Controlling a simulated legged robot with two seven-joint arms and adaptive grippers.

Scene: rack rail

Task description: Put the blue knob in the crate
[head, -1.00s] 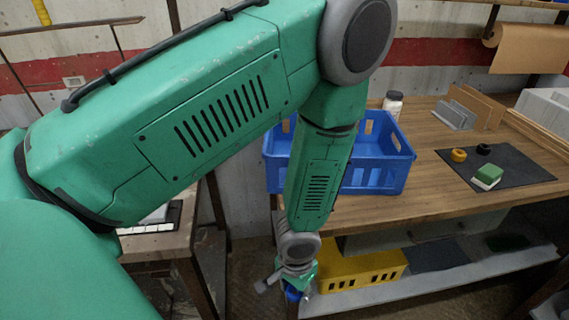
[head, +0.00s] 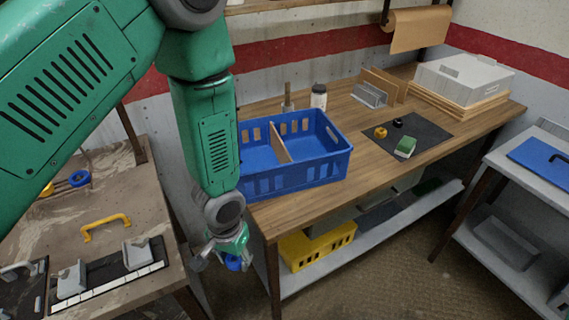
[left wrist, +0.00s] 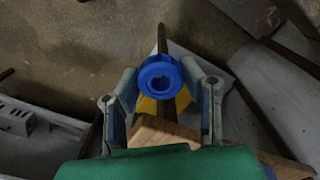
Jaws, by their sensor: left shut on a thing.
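The blue knob (head: 234,264) is held by my left gripper (head: 230,257), which hangs in the gap in front of the workbench's left end, below the tabletop. In the left wrist view the knob (left wrist: 160,66) is a blue ring shape with a hollow centre, pinched between the two fingertips (left wrist: 160,82). The blue crate (head: 302,177) stands on the left end of the wooden workbench, above and to the right of the gripper. A wooden divider (head: 280,143) splits it, and the parts of its floor that show are empty. My right gripper is not in view.
The workbench (head: 368,165) edge is close to my gripper. A yellow crate (head: 319,247) sits on its lower shelf. A black mat with small parts (head: 425,135) and a white bottle (head: 319,96) are on top. A left table holds a yellow handle (head: 106,226).

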